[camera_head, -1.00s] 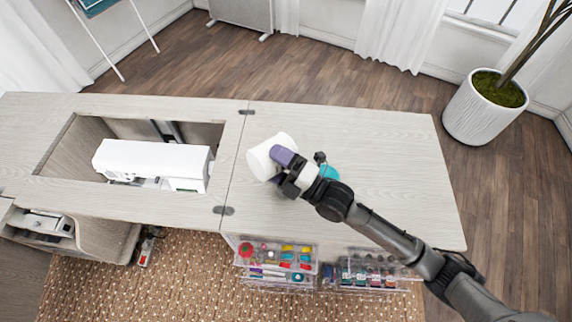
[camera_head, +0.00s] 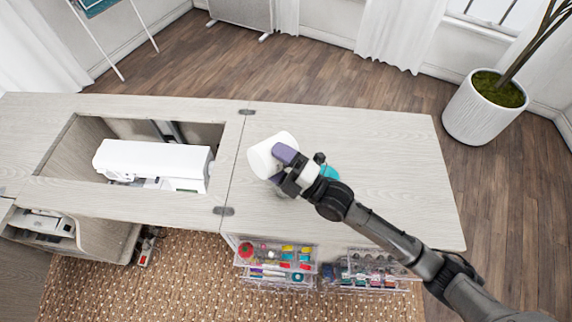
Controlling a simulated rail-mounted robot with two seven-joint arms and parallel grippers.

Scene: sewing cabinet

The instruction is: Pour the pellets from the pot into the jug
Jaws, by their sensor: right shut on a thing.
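A white cylindrical vessel (camera_head: 262,160), which looks like the pot, is at the left part of the right-hand tabletop and appears tilted. My right gripper (camera_head: 282,160) is shut on its right side, with a purple finger showing against it. No pellets can be made out. A teal thing (camera_head: 329,172) shows beside and beneath my right wrist, mostly hidden; I cannot tell whether it is the jug. My left gripper is not in view.
A white sewing machine (camera_head: 152,161) sits in the cabinet's recess at left. Clear drawers of sewing supplies (camera_head: 276,262) stand open below the front edge. The tabletop (camera_head: 390,150) is bare at right. A potted plant (camera_head: 484,108) stands on the floor.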

